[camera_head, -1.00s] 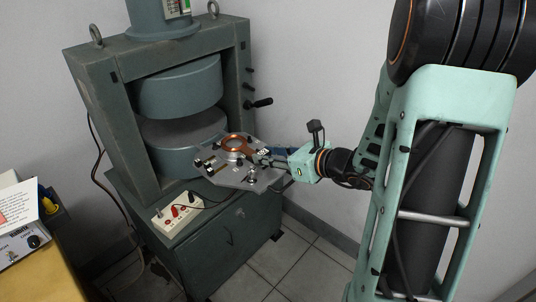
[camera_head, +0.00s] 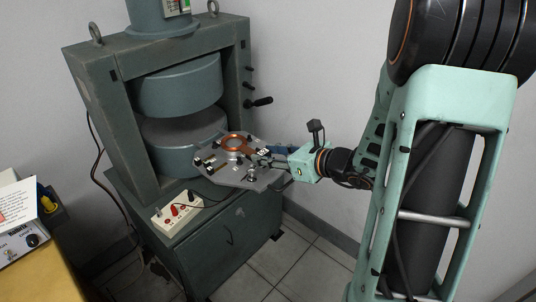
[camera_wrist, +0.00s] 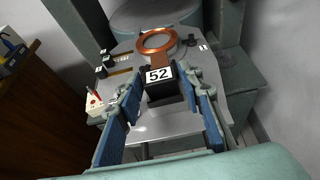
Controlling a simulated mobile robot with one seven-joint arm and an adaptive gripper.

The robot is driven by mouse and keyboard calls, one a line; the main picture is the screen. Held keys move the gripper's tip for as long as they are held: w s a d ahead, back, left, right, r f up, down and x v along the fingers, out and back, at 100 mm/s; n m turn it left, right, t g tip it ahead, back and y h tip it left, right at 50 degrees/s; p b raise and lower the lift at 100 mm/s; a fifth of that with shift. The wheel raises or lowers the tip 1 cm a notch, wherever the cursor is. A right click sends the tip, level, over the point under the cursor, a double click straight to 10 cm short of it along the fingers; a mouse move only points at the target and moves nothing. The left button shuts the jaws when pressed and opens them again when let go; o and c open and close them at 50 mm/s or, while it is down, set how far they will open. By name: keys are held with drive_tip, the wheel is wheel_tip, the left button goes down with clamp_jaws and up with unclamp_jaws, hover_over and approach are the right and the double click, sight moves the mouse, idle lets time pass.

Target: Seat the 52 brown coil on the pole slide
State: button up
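The 52 brown coil is a copper ring (camera_head: 235,143) with a short stem and a black block bearing a white "52" label (camera_wrist: 159,75). It lies over the grey plate (camera_head: 232,178) that juts from the magnet gap, apparently the pole slide. The wrist view shows the ring (camera_wrist: 157,41) at the far end of the block. My gripper (camera_wrist: 163,84) has one blue-padded finger on each side of the block. Narrow gaps seem to show between fingers and block, so it looks open around it. The ring's underside and its seating are hidden.
The magnet's round poles (camera_head: 180,86) and frame stand behind the plate. A silver knob (camera_head: 252,170) and small black fittings (camera_wrist: 107,58) sit on the plate. A white terminal box (camera_head: 175,214) with red and black plugs stands in front. Wall is close on the right.

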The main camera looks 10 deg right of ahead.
drive_tip(key=shift+o, duration=1.4)
drive_tip(key=shift+s, duration=0.1)
drive_tip(key=v, duration=1.2)
drive_tip(key=shift+a, duration=0.1)
